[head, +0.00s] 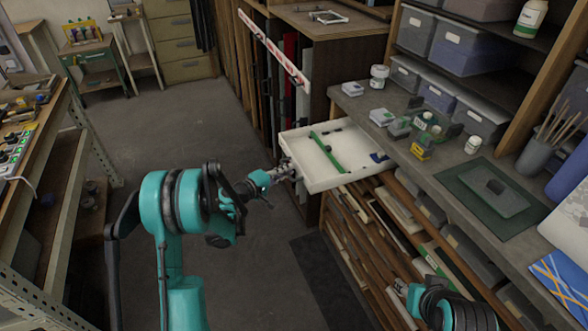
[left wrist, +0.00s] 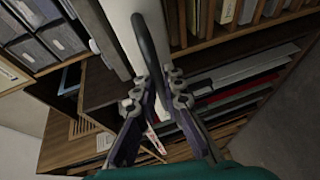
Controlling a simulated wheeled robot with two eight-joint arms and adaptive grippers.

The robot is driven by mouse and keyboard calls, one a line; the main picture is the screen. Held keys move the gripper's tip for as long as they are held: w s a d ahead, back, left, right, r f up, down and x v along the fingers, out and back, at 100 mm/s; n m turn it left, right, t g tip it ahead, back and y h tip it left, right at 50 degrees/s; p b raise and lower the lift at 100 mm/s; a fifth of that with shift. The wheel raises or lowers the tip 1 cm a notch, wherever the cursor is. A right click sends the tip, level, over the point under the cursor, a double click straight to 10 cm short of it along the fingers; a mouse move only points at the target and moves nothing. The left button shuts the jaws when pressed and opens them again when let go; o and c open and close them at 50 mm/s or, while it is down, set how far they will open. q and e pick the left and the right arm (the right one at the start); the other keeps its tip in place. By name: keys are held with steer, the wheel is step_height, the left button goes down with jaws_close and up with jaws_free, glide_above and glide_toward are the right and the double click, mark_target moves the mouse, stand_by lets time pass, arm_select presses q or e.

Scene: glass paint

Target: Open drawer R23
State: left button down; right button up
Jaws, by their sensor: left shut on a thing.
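A white drawer (head: 313,180) is pulled out from under the workbench in the head view. A green strip and a small blue item lie in it. No R23 label can be read. My left gripper (head: 284,170) is at the drawer's front face. In the left wrist view the left gripper's fingers (left wrist: 156,92) are closed around the end of a dark curved handle (left wrist: 147,40) on the white drawer front (left wrist: 120,30). My right gripper (head: 402,288) shows only in part at the bottom right, in front of the lower shelves; its fingers are too unclear to judge.
The workbench top (head: 400,165) carries jars, small boxes and a green cutting mat (head: 497,190). Slots with sheets of board lie below. A cabinet (head: 335,25) stands behind the drawer. The grey floor (head: 150,120) to the left is clear, up to a rack (head: 50,170).

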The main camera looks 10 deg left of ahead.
arm_select(q)
steer(key=shift+s+a, duration=0.1)
steer(key=c, duration=1.6)
jaws_free()
steer(key=shift+a, duration=0.1)
steer(key=v, duration=1.2)
